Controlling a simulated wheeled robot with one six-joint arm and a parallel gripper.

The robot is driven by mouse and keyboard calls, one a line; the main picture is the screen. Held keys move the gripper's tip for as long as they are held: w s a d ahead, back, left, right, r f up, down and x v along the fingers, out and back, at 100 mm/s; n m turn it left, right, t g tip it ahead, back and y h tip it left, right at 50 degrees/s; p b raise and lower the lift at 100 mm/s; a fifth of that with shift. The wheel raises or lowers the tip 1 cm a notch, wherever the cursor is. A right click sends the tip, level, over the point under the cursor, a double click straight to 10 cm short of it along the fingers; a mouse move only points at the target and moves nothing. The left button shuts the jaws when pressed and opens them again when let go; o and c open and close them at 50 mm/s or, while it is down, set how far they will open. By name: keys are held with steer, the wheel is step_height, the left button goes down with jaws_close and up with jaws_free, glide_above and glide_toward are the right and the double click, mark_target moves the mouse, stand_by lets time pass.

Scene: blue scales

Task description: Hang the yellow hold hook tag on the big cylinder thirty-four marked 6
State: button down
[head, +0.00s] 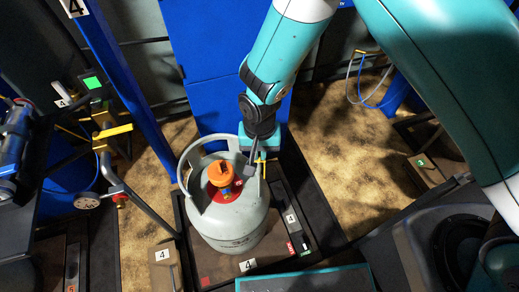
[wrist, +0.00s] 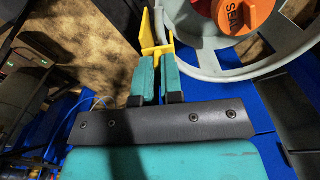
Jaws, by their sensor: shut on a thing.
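My gripper (wrist: 157,72) is shut on the yellow hold hook tag (wrist: 152,38), which sticks out beyond the teal fingers. In the head view the tag (head: 262,166) shows as a small yellow strip at the right of a grey cylinder's collar. This cylinder (head: 230,222) stands upright with an orange cap (head: 221,174) on its valve. In the wrist view the tag is beside the collar ring (wrist: 197,60); I cannot tell whether they touch. Number plates around this cylinder read 4 (head: 248,265); I see no 6.
A dark scale platform (head: 300,222) lies under the cylinder. A blue post (head: 125,90) and a blue cabinet (head: 212,45) stand behind. A gauge (head: 87,200) and yellow-handled piping (head: 112,131) are at left. Sandy floor (head: 340,170) shows at right.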

steer(key=shift+f, duration=0.1)
stand_by(0.3)
steer(key=shift+f+b, duration=1.2)
steer(key=shift+f, duration=0.75)
steer(key=c, duration=1.2)
jaws_free()
steer(key=shift+r+p, duration=3.05)
steer(key=shift+r, duration=0.75)
